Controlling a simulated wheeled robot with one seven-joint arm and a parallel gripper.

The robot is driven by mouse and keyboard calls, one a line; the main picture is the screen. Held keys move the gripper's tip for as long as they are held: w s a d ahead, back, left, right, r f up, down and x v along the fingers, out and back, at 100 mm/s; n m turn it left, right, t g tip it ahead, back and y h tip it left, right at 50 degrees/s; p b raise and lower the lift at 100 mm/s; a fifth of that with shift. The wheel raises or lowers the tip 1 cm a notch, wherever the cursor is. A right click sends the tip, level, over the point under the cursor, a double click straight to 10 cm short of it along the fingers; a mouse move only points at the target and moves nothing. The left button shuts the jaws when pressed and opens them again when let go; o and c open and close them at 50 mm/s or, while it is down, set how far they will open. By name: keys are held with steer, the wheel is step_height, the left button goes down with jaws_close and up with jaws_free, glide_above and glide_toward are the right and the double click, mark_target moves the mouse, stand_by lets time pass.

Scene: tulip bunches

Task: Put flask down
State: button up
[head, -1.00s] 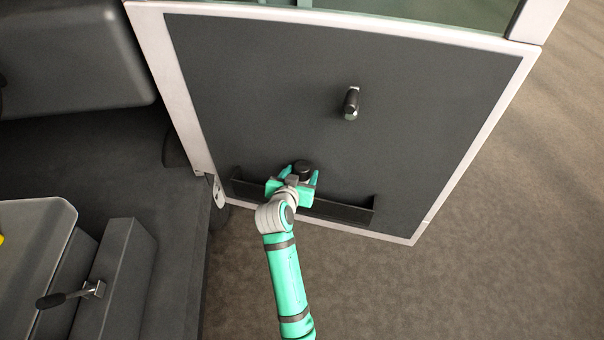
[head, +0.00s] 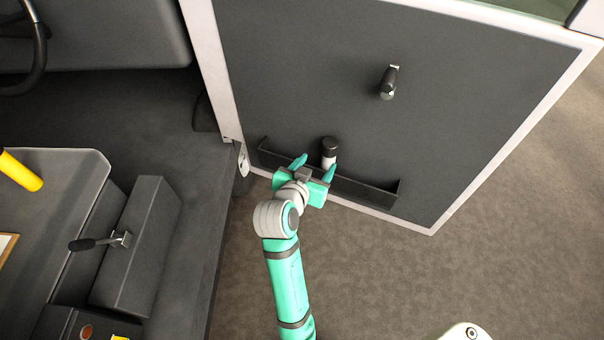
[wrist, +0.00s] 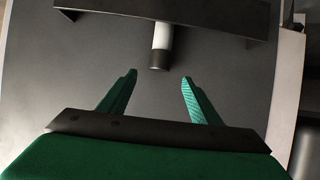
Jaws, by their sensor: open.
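The flask (head: 329,152) has a black cap and a white body. It stands in the dark door pocket (head: 368,193) low on the open door, with its lower part hidden by the pocket wall. In the wrist view the flask (wrist: 161,42) appears beyond the fingertips, between their lines, with the pocket (wrist: 215,14) around its lower end. My gripper (head: 314,164) is open and empty, just in front of the flask. In the wrist view my gripper (wrist: 159,76) shows both fingers apart and clear of the flask.
The door panel (head: 460,110) carries a dark handle (head: 389,82) above the pocket. At left are a console with a lever (head: 95,242) and a yellow cylinder (head: 20,171). Open brown ground (head: 500,270) lies right of and below the door.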

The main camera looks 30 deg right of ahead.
steer(key=s+a+f+n+t+y, duration=0.2)
steer(key=s+a+f+n+y, duration=0.15)
steer(key=a+f, duration=0.45)
steer(key=s+a+f+n+t+y, duration=0.25)
steer(key=s+a+f, duration=0.2)
steer(key=a, duration=0.65)
steer(key=s+a+r+n+t+y, duration=0.1)
steer(key=s+a, duration=0.4)
steer(key=s, duration=0.6)
steer(key=s+a+r+n+t+y, duration=0.2)
steer(key=s+a+r+n+y, duration=0.1)
steer(key=s, duration=0.8)
steer(key=shift+s+a+r, duration=0.25)
steer(key=shift+a+r, duration=0.35)
steer(key=shift+a, duration=0.25)
steer(key=shift+c, duration=0.6)
